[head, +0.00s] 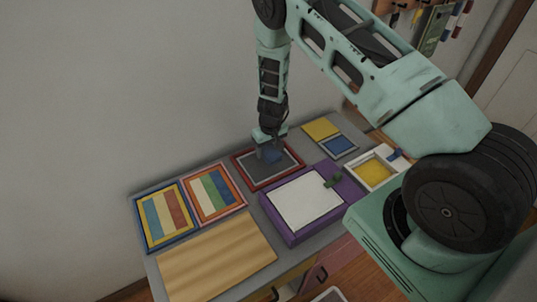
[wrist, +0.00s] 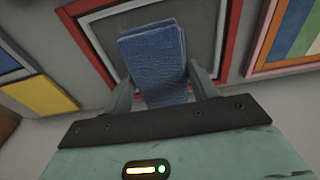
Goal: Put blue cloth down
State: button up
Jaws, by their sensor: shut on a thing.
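The blue cloth (wrist: 155,55) is a small folded block with a textured face. It sits between the two fingers of my gripper (wrist: 160,88) in the wrist view. My gripper (head: 269,152) is shut on it. In the head view the cloth (head: 271,155) shows as a small blue patch under the gripper, over the grey middle of a red-framed tray (head: 243,173). The tray also shows behind the cloth in the wrist view (wrist: 230,45). I cannot tell whether the cloth touches the tray.
Two striped boards (head: 165,217) (head: 213,192) lie left of the red tray. A wooden board (head: 215,262) lies front left.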

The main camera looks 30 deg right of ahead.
aim_at(268, 155)
jog(key=shift+f+p, duration=0.5)
jog(key=shift+f, duration=1.5)
jog(key=shift+s+f, duration=0.1)
jog(key=o, duration=1)
jog(key=shift+c, duration=0.2)
